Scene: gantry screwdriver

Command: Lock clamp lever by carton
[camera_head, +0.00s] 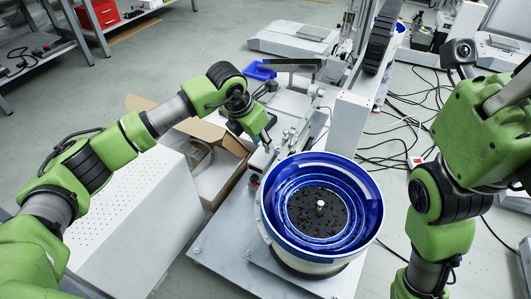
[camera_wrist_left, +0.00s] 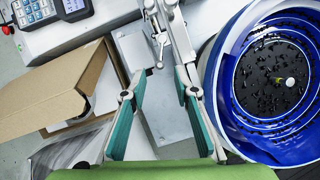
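A silver clamp (camera_wrist_left: 158,40) with thin metal arms shows in the left wrist view, at the upper middle, beyond my left gripper's fingers. Its lever position is hard to tell. The open brown carton (camera_wrist_left: 72,88) is left of it; the carton also shows in the head view (camera_head: 232,143). My left gripper (camera_wrist_left: 158,98) has its two teal-padded fingers spread apart with nothing between them. In the head view my left gripper (camera_head: 264,141) hangs beside the carton's right edge, over the metal fixture, and covers part of it. My right arm is at the right; its fingers do not show.
A blue-rimmed bowl feeder (camera_head: 357,222) with small black parts stands right of my left gripper, close by. It also shows in the left wrist view (camera_wrist_left: 220,85). A white perforated box (camera_head: 150,215) stands left of the carton. Loose cables (camera_head: 405,125) lie on the floor.

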